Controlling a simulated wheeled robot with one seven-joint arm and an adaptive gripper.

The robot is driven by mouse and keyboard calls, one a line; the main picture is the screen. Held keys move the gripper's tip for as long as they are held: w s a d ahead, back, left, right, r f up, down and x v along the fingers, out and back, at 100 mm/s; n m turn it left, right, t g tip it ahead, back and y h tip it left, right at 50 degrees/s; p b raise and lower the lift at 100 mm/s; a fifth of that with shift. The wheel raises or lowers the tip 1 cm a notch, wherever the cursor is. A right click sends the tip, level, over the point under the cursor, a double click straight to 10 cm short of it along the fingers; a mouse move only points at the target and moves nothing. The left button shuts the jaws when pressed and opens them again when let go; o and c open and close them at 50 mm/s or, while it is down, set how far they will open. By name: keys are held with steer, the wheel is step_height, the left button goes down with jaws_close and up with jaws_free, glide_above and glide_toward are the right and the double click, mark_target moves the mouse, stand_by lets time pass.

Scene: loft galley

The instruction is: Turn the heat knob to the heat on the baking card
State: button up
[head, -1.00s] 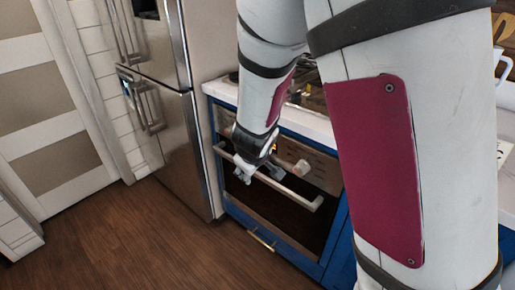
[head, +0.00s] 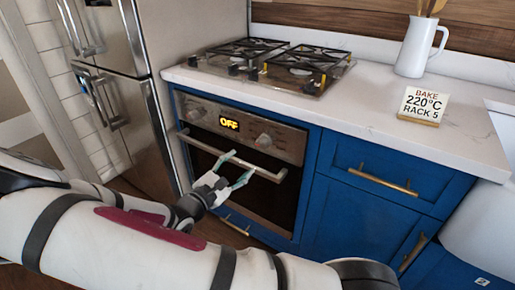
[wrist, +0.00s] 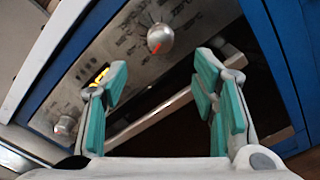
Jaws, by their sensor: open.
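The baking card (head: 421,104) on the counter reads "BAKE 220°C RACK 5". The oven panel has a left knob (head: 197,113), a lit display (head: 229,123) reading "OFF" and a right knob (head: 263,141). My gripper (head: 236,168) is open and empty in front of the oven, below the panel. In the wrist view, the right knob (wrist: 160,38), with a red mark, lies ahead between and beyond the open fingers (wrist: 162,78); the left knob (wrist: 65,125) is at lower left.
The oven door's handle bar (head: 232,152) runs below the panel, close to my fingers. A gas hob (head: 275,60) and a white jug (head: 420,47) with utensils stand on the counter. A steel fridge (head: 125,100) is at left, blue drawers (head: 375,180) at right.

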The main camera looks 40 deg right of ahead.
mark_target(260, 145)
steer(key=b+x, duration=0.1)
steer(key=x, duration=1.2)
steer(key=shift+f+b, duration=0.1)
steer(key=shift+b, duration=0.3)
steer(key=shift+c, duration=0.4)
steer(key=c, duration=1.1)
